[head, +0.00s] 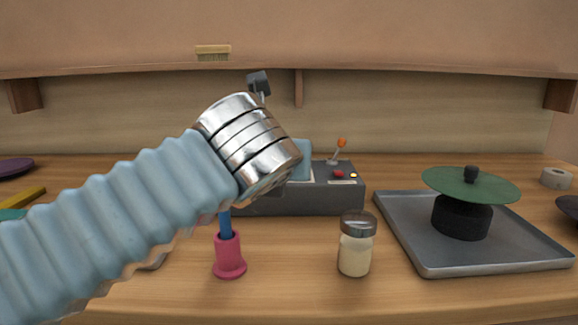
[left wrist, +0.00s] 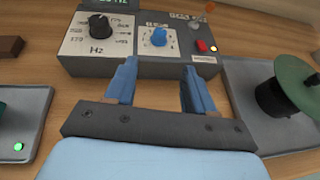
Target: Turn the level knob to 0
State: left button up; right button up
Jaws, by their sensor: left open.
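A dark grey control box (head: 338,199) stands at the middle of the table, its left part hidden behind my left arm in the head view. In the left wrist view the control box (left wrist: 140,69) carries a black knob (left wrist: 99,25) on a dial marked Hz and a smaller blue knob (left wrist: 159,38) on a white dial. The blue knob looks like the level knob; its label and pointer are too small to read. My left gripper (left wrist: 160,68) is open and empty, its blue fingers apart in front of the blue knob, not around it.
The box also has a red button (left wrist: 203,46) and an orange-tipped lever (head: 341,143). A glass shaker (head: 355,252) and a pink-based blue-handled object (head: 229,258) stand in front. A grey tray (head: 430,262) with a green-topped black object (head: 461,214) lies at right.

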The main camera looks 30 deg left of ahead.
pick_arm(q)
jog(key=x, duration=1.3)
jog(key=shift+w+a+f, duration=0.1)
jog(key=shift+w+a, duration=0.1)
grip_shut()
